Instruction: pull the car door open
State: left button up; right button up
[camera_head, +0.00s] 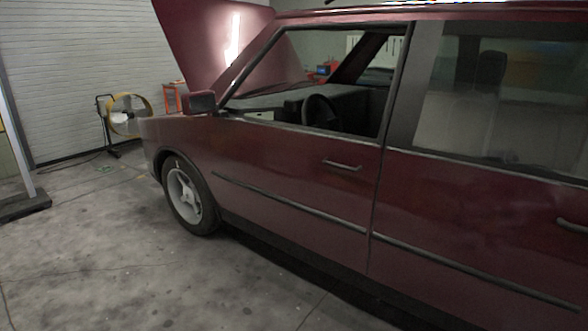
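A dark red car stands side-on across the middle and right of the head view. Its front door (290,170) looks shut, with its rear edge lined up with the rear door (480,215). The front door's window opening shows the steering wheel (319,110) inside. The front door handle (342,165) is a slim bar near the door's rear edge. A second handle (572,226) sits on the rear door at the right edge of the view. Neither of my grippers shows in this view.
The side mirror (201,102) sticks out at the front of the door. The hood (210,45) is raised. A yellow fan (130,114) stands near the white shutter (80,70). A dark post base (24,205) is at left. The concrete floor (120,260) beside the car is clear.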

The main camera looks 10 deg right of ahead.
aim_at(315, 189)
jog(key=i+l+z, duration=0.1)
jog(key=z, duration=0.6)
jog(key=i+j+z, duration=0.1)
jog(key=i+z, duration=0.2)
jog(key=i, duration=0.2)
jog(key=i+j+z, duration=0.3)
jog(key=i, duration=0.2)
jog(key=i+l, duration=0.05)
jog(key=l, duration=0.05)
